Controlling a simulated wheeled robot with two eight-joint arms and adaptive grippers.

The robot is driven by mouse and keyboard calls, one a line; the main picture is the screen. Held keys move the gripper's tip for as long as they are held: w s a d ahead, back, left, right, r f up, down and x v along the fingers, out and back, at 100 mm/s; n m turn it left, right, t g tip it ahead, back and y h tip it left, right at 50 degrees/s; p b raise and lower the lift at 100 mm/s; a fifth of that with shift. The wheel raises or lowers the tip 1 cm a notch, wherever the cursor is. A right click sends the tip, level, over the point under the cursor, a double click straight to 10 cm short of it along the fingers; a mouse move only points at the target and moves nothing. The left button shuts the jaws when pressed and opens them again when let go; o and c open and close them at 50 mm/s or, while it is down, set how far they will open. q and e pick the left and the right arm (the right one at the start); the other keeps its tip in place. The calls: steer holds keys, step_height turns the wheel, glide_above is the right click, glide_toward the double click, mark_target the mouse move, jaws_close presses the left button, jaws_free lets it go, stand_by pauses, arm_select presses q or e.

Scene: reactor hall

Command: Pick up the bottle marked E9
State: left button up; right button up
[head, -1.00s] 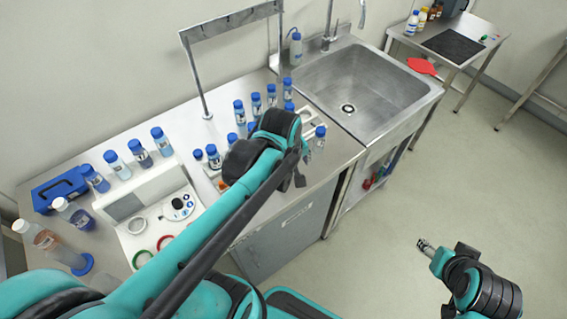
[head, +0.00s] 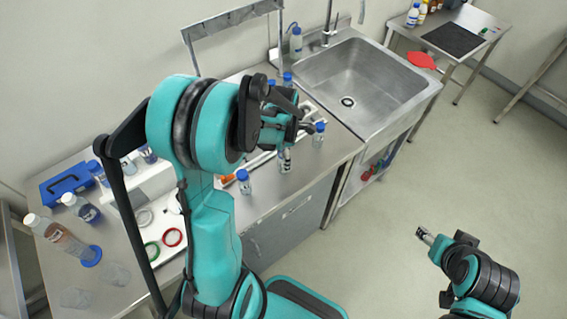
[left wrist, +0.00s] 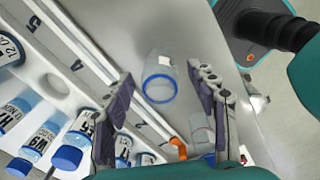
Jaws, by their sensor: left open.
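Several blue-capped bottles with labels stand in the left of the left wrist view, one of them a labelled bottle (left wrist: 42,138). I cannot surely read E9 on any label. My left gripper (left wrist: 168,108) is open; a clear vessel with a blue rim (left wrist: 160,80) shows between and beyond its fingers. In the head view my left gripper (head: 296,135) is over the counter, partly hidden by its own arm. A blue-capped bottle (head: 318,134) stands to its right and another (head: 244,182) to its lower left. My right gripper (head: 426,237) is over the floor, away from the counter.
The numbered white rack (left wrist: 65,30) runs along the bottles. The sink (head: 350,80) adjoins the counter at the right. More bottles, including one (head: 80,206), stand at the left by a blue box (head: 66,186). A side table with a black mat (head: 452,40) is at the back right.

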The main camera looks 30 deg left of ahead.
arm_select(q)
step_height(320, 180, down, 2)
steer(key=shift+f, duration=0.2)
steer(key=c, duration=1)
steer(key=shift+r, duration=0.15)
